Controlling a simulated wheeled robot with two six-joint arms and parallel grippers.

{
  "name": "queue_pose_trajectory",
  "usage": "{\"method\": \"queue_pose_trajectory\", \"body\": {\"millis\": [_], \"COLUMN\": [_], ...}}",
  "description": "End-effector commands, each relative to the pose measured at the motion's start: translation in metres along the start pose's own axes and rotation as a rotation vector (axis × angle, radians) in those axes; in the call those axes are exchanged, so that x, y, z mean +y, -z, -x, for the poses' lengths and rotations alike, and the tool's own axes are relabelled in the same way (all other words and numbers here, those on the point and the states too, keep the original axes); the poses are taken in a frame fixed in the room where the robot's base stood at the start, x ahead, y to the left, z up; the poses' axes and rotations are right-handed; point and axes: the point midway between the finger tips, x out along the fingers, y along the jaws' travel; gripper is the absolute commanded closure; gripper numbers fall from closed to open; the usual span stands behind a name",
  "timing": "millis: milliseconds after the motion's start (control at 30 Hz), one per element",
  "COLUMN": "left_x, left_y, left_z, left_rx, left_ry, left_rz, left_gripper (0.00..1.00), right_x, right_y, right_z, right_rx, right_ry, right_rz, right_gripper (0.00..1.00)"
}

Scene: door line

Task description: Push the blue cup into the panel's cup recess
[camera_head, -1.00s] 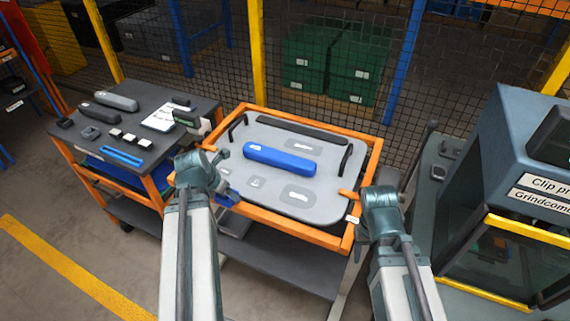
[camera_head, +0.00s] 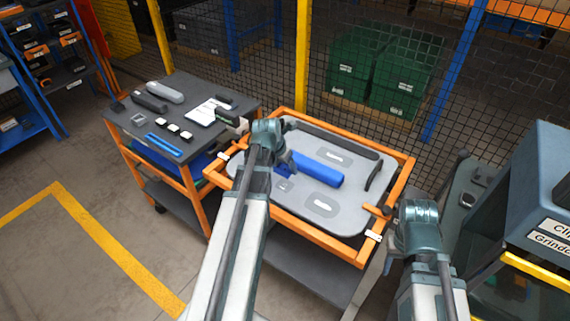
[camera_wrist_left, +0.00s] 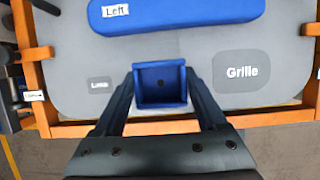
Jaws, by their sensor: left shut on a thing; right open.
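The blue cup (camera_wrist_left: 160,84), a small square open-topped piece, is held between the fingers of my left gripper (camera_wrist_left: 160,100). In the head view my left gripper (camera_head: 284,158) is over the near left part of the grey panel (camera_head: 261,205), and a little blue shows below its fingers. The cup is between a small labelled patch and the Grille patch (camera_wrist_left: 242,72). I cannot tell whether it touches the panel. The cup recess is not clearly visible.
A long blue handle (camera_head: 318,169) marked Left lies on the panel behind the cup. An orange frame (camera_head: 300,228) surrounds the panel. A parts table (camera_head: 150,122) stands to the left, and a grey machine (camera_head: 535,185) to the right.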

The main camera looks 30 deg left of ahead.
Motion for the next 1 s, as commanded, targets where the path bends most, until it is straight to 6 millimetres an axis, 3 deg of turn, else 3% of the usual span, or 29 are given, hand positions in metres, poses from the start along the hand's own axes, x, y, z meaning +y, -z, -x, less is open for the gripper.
{"method": "queue_pose_trajectory", "body": {"millis": [600,1000], "left_x": [0.000,0.000], "left_y": [0.021,0.022], "left_z": [-0.049,-0.052], "left_rx": [0.000,0.000], "left_ry": [0.000,0.000], "left_rz": [0.000,-0.001], "left_gripper": [0.92,0.92], "right_x": [-0.005,-0.005], "right_y": [0.003,0.003], "right_z": [-0.053,-0.056], "right_rx": [0.000,0.000], "right_ry": [0.000,0.000], "right_rz": [-0.002,-0.002], "right_gripper": [0.50,0.50]}}
